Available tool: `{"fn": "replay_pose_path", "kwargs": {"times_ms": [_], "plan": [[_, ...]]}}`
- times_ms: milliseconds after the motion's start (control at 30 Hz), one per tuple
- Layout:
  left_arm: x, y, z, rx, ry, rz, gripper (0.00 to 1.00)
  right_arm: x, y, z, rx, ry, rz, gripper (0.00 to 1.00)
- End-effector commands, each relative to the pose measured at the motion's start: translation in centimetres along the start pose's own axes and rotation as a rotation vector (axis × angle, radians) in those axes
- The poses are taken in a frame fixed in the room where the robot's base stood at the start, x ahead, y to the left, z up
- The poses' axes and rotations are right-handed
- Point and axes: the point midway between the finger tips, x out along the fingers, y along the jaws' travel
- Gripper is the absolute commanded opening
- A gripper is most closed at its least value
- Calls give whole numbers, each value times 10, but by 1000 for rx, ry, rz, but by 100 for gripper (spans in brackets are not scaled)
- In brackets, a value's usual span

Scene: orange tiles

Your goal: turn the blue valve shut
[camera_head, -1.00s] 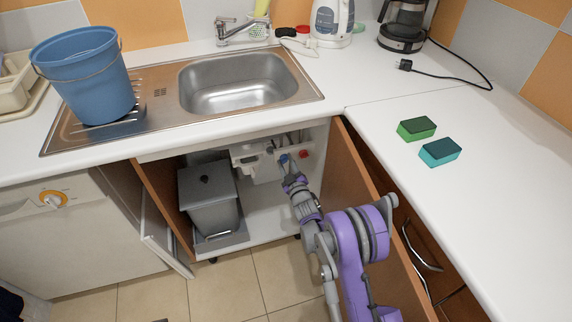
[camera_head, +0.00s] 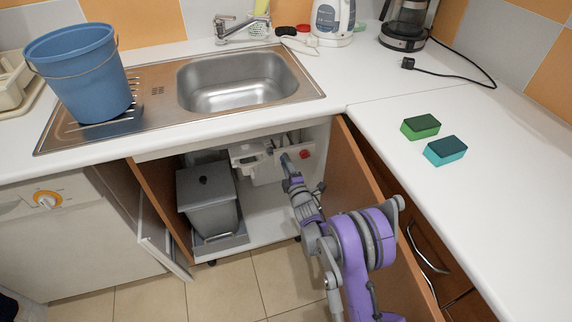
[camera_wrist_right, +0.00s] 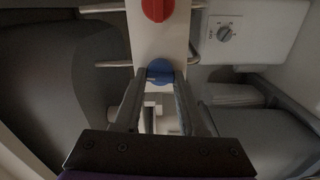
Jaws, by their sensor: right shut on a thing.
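The blue valve (camera_wrist_right: 159,70) is a round blue knob on a pale panel inside the open sink cabinet. In the right wrist view it sits between the two fingertips of my right gripper (camera_wrist_right: 160,80), which is shut on it. In the head view my right gripper (camera_head: 286,160) reaches into the cabinet and hides the blue valve. A red valve (camera_wrist_right: 156,8) is on the same panel; in the head view it shows (camera_head: 304,154) just right of the gripper. My left gripper is not in view.
A grey bin (camera_head: 207,205) stands in the cabinet left of my arm. The open cabinet door (camera_head: 352,180) is close on the right. In the wrist view, a white box with a dial (camera_wrist_right: 224,36) and metal pipes flank the panel. The sink counter is above.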

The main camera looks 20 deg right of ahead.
Motion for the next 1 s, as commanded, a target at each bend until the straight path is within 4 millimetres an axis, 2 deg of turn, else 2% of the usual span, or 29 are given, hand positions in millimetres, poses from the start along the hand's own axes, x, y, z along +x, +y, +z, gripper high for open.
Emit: {"fn": "replay_pose_path", "kwargs": {"times_ms": [300, 833, 867, 1000], "plan": [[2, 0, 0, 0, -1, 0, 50, 0, 0, -1, -115, 1, 0, 0], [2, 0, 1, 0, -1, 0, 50, 0, 0, -1, -137, 1, 0, 0], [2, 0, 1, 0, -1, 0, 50, 0, 0, -1, -137, 1, 0, 44], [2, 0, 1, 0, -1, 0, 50, 0, 0, -1, -136, 1, 0, 69]]}}
